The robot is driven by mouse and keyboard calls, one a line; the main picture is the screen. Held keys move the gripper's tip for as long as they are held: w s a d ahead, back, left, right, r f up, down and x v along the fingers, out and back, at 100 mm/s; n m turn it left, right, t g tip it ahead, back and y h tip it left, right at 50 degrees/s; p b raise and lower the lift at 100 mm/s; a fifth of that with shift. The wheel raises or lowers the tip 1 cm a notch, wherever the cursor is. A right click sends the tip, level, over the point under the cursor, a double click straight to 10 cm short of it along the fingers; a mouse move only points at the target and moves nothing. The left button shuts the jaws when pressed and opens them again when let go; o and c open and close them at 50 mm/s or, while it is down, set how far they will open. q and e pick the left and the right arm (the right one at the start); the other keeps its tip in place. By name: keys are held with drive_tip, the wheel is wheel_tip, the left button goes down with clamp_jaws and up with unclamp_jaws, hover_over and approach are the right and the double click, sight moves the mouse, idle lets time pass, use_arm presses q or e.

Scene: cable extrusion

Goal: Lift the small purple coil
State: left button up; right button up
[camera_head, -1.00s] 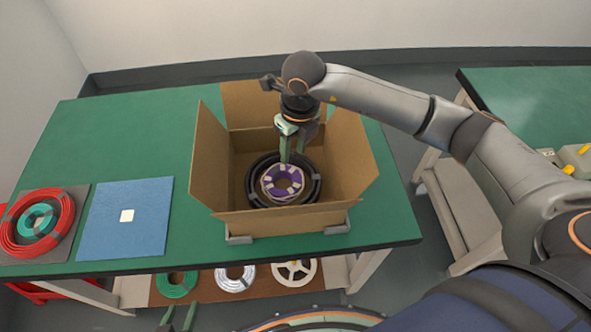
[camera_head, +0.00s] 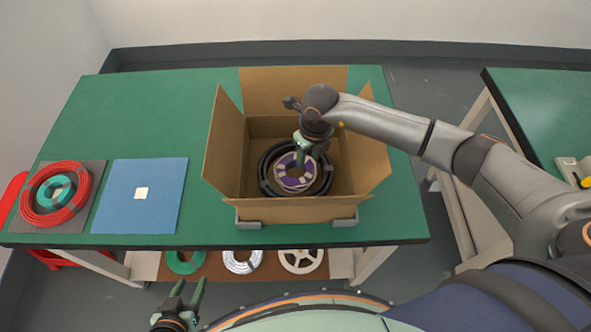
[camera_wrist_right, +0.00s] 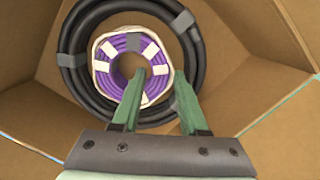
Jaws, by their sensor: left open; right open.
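The small purple coil (camera_head: 294,171) with white tape bands lies in the cardboard box (camera_head: 281,210), inside the ring of a larger black coil (camera_head: 325,181). In the right wrist view the purple coil (camera_wrist_right: 103,76) sits within the black coil (camera_wrist_right: 76,72). My right gripper (camera_head: 300,164) points down into the box over the purple coil. In the right wrist view its green fingers (camera_wrist_right: 158,82) are apart, with the tips overlapping the coil's right part; whether they touch it I cannot tell. My left gripper (camera_head: 188,294) is open and empty at the bottom, in front of the table.
The box stands on the green table (camera_head: 135,105) with its flaps up. More coils lie on the shelf below.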

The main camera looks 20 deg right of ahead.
drive_tip(key=shift+w+f, duration=0.15)
drive_tip(key=shift+f, duration=1.05)
clamp_jaws()
